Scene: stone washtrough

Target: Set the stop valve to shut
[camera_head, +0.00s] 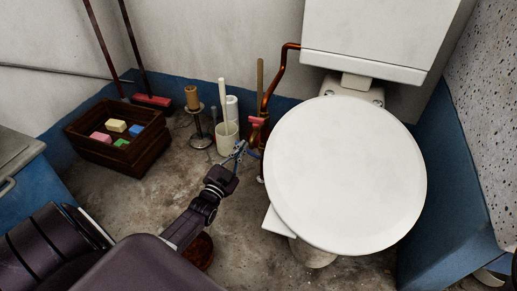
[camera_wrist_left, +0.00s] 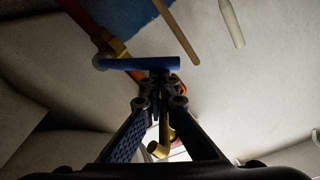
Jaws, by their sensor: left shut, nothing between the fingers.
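The stop valve shows in the left wrist view as a brass fitting (camera_wrist_left: 116,46) on the copper pipe, with a blue lever (camera_wrist_left: 140,64) lying slantwise across the pipe's line. In the head view the lever (camera_head: 254,155) is small, beside the toilet, low on the pipe. My left gripper (camera_head: 242,150) reaches in from the lower left. Its fingers (camera_wrist_left: 160,76) are shut and empty, with their tips right at the lever's right half. I cannot tell whether they touch it. The tips hide part of the valve behind. My right gripper is out of view.
The toilet with its round white lid (camera_head: 345,175) stands close on the right. A brush in a white holder (camera_head: 227,137), a roll stand (camera_head: 196,115) and a wooden stick (camera_head: 260,80) stand behind. A wooden crate (camera_head: 90,152) is at the left. Bare floor lies between.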

